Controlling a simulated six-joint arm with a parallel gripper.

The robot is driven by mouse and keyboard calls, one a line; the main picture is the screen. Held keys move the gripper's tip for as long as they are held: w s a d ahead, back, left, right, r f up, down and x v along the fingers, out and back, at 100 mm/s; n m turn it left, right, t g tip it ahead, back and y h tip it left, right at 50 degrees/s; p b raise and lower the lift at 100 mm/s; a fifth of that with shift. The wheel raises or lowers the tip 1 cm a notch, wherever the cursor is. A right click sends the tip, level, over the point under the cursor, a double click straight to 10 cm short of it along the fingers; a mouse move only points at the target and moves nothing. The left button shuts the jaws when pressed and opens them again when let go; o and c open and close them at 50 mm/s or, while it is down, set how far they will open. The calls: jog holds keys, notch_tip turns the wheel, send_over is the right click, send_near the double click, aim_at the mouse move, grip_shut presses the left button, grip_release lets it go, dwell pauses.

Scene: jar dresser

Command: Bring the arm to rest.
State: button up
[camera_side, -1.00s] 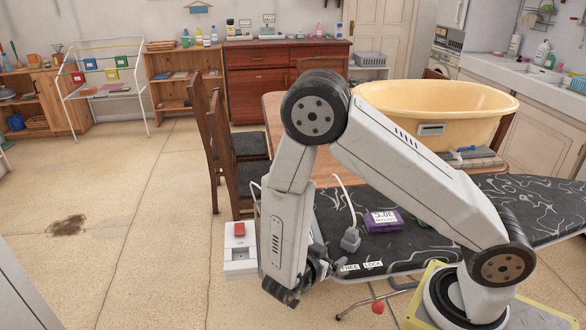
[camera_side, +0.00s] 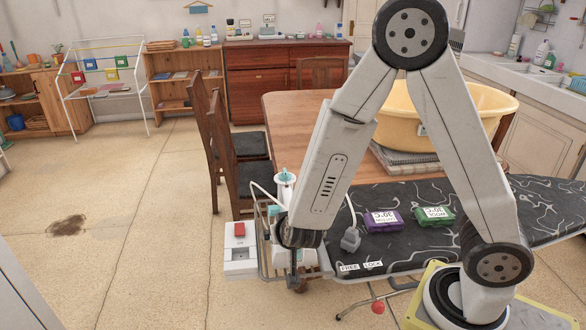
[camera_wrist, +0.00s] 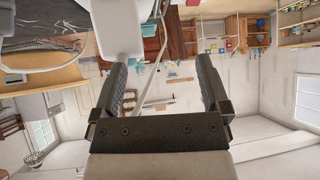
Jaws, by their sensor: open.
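My gripper (camera_wrist: 163,72) is open in the wrist view, with its two dark fingers wide apart and nothing clearly held between them. In the side view my arm is folded in a high bend, and the gripper end hangs down at the left end of the ironing board (camera_side: 470,192). The fingertips are mostly hidden there behind my wrist. A white and teal iron (camera_side: 284,188) stands by the gripper, partly covered by the arm. A white and teal body (camera_wrist: 118,28), likely the iron, shows beyond the left finger in the wrist view.
A white switch box (camera_side: 240,256) is left of the gripper. A yellow tub (camera_side: 480,105) stands behind my arm. The floor at left is open.

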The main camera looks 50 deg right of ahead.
jog(key=s+r+n+g+y, duration=0.4)
jog(key=s+n, duration=0.3)
jog(key=s, duration=0.3)
jog(key=shift+d+r+g+y, duration=0.25)
jog(key=shift+d+g+y, duration=0.15)
jog(key=shift+g+y, duration=0.35)
dwell(0.4)
